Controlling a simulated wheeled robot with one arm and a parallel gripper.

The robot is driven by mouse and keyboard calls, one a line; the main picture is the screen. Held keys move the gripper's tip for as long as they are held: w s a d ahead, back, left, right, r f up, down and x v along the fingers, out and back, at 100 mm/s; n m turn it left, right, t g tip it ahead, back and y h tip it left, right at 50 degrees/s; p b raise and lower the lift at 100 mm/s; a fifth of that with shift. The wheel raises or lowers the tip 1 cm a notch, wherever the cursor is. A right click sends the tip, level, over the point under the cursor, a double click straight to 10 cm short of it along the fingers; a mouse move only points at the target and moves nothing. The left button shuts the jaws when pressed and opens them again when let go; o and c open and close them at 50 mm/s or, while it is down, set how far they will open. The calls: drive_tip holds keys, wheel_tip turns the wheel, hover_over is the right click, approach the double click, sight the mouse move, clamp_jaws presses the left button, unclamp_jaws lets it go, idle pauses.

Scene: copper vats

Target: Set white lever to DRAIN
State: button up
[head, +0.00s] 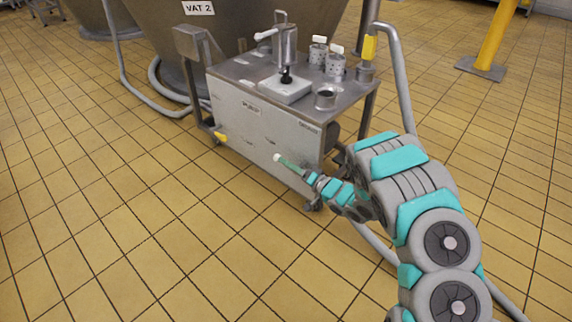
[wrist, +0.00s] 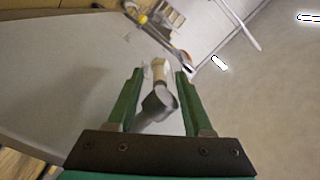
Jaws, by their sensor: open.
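The white lever (head: 277,157) has a pale tip that shows at the end of my gripper, in front of the cart's grey front panel. In the wrist view its cream-white handle (wrist: 158,70) and a grey metal part below it lie between my two green fingers. My gripper (head: 284,161) is open around the handle, with a gap visible beside it; it also shows in the wrist view (wrist: 157,72). I cannot tell whether a finger touches it. The panel labels are small, and I cannot read which position the lever points to.
The metal cart (head: 240,125) carries a pump, a white box with a black knob (head: 286,77) and perforated cups (head: 335,64). A yellow-handled lever (head: 221,136) sits left on its front. VAT 2 (head: 235,25) stands behind. A yellow post (head: 495,38) is at right. Front-left floor is clear.

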drive_tip(key=shift+w+a, duration=0.4)
drive_tip(key=shift+a, duration=0.15)
drive_tip(key=shift+c, duration=0.4)
clamp_jaws()
